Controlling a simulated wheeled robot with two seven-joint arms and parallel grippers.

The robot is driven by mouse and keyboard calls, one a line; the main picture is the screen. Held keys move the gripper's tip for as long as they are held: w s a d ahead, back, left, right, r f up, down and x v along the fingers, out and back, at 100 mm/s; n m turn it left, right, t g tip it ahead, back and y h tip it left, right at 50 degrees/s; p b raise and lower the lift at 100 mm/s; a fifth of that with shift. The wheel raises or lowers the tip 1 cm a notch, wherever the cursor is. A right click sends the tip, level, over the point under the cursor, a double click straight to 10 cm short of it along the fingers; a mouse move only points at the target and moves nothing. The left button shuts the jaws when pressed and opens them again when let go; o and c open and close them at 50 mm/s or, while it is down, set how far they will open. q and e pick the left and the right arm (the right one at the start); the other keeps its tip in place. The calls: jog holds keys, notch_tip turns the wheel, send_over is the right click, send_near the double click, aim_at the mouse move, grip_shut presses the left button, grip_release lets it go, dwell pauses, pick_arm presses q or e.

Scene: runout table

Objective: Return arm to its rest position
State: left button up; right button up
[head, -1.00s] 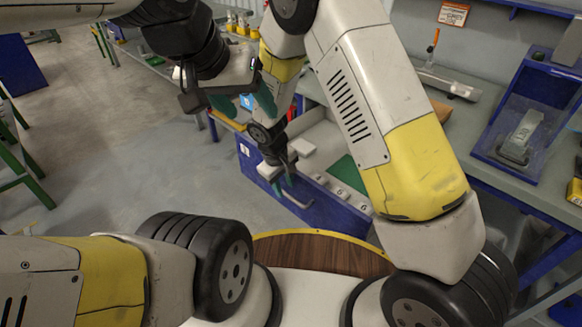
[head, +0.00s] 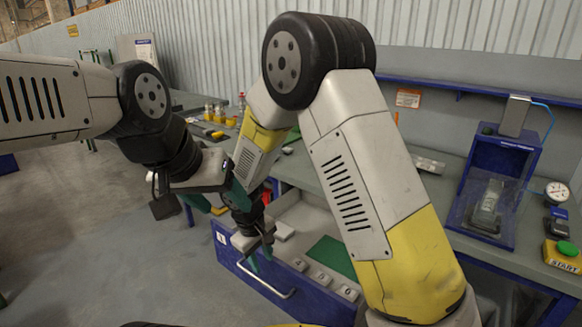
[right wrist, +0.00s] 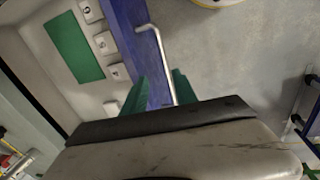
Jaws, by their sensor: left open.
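My left gripper (head: 218,198) is open and empty in the head view, its green fingers spread, above and left of the drawer. My right gripper (head: 260,259) is lower, at the front of the open blue drawer (head: 318,299), near its metal handle (head: 268,284). In the right wrist view the right gripper's green fingers (right wrist: 158,94) are spread apart, with the end of the handle (right wrist: 160,62) showing in the gap between them. I cannot tell whether they touch the handle.
The drawer holds a green pad (head: 332,257) and several small numbered blocks. On the grey bench stand a blue fixture (head: 494,185), a gauge (head: 556,192) and a green start button (head: 566,249). Bottles (head: 213,112) stand at the back.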

jog(key=d+r+m+y, duration=0.1)
jog(key=d+r+m, duration=0.2)
jog(key=d+r, duration=0.65)
jog(key=s+d+r+m+t+y, duration=0.1)
jog(key=s+d+r+m+t, duration=0.1)
jog(key=s+d+r, duration=0.5)
jog(key=s+d+r+m+t+y, duration=0.1)
jog(key=s+d+r+m+t, duration=0.1)
jog(key=s+d+r+m, duration=0.2)
jog(key=s+d+r, duration=0.3)
jog(key=d+r, duration=0.1)
jog(key=r, duration=0.3)
jog(key=shift+s+d+r+m, duration=0.3)
jog(key=shift+s+r+m, duration=0.05)
jog(key=shift+r+m, duration=0.05)
